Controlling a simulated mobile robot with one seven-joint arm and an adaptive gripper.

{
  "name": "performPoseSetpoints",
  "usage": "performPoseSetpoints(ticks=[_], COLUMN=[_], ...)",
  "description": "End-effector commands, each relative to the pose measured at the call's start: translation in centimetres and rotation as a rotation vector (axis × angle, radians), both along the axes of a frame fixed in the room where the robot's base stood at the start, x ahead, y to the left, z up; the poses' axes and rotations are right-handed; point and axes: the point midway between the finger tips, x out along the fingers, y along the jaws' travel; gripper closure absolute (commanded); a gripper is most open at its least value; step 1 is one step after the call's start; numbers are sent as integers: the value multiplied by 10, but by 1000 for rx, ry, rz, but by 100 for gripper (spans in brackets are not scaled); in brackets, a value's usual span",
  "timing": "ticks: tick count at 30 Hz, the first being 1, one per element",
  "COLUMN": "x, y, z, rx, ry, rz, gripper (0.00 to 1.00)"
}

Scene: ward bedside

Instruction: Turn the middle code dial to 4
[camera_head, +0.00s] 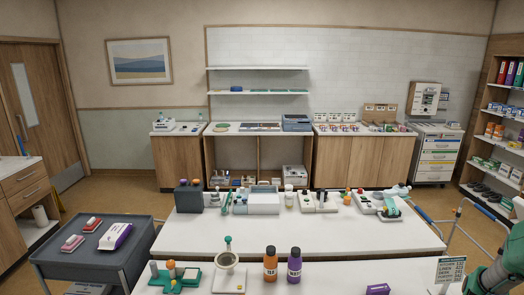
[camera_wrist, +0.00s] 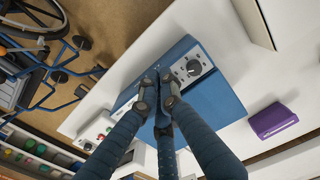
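In the wrist view a blue box (camera_wrist: 222,103) stands on a white surface, with a pale panel on top. A dark round dial (camera_wrist: 193,67) with marks around it shows on the panel, right of my fingers. My gripper (camera_wrist: 160,84) is over the panel, its fingertips close together with a narrow gap. Whether a dial sits between them is hidden, as are the other dials and any number set. In the head view a teal part of my arm (camera_head: 492,276) shows at the lower right; the blue box is not visible there.
A purple block (camera_wrist: 273,120) lies right of the box. In the head view a card (camera_head: 451,270) lists KITCHEN, LINEN and DESK with numbers. An orange bottle (camera_head: 270,265) and a purple bottle (camera_head: 294,266) stand on the near table (camera_head: 340,275).

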Motion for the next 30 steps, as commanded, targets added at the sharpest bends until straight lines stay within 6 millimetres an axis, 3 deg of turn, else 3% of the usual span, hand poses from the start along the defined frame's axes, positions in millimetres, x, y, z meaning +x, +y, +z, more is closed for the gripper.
performPoseSetpoints(ticks=[30], x=[-7], y=[2], z=[3], rx=[-1], ry=[-2], rz=[0], gripper=[100])
